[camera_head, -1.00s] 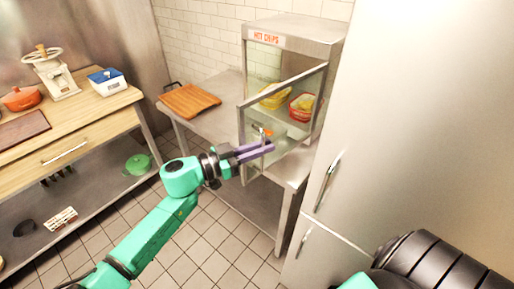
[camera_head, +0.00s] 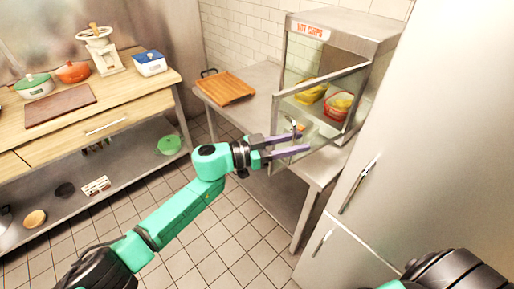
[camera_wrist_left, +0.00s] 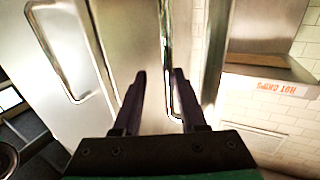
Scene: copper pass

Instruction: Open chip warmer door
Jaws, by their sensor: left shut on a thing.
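The chip warmer (camera_head: 345,32) is a steel cabinet with a "hot chips" sign, on a steel counter at the upper right of the head view. Its metal-framed glass door (camera_head: 322,84) stands ajar, swung out on the left side. My left gripper (camera_head: 301,143) is at the door's lower left, shut on the door handle (camera_head: 297,127). In the left wrist view, the upright bar handle (camera_wrist_left: 167,60) shows between the fingers (camera_wrist_left: 160,78), close to the right one. The fingers partly hide the handle in the head view. My right gripper is not in view.
A tall steel fridge (camera_head: 440,140) with handles stands close on the right. An orange board (camera_head: 226,88) lies on the counter (camera_head: 262,78) left of the warmer. Yellow and red baskets (camera_head: 339,105) sit inside the warmer. The tiled floor (camera_head: 215,240) in front is clear.

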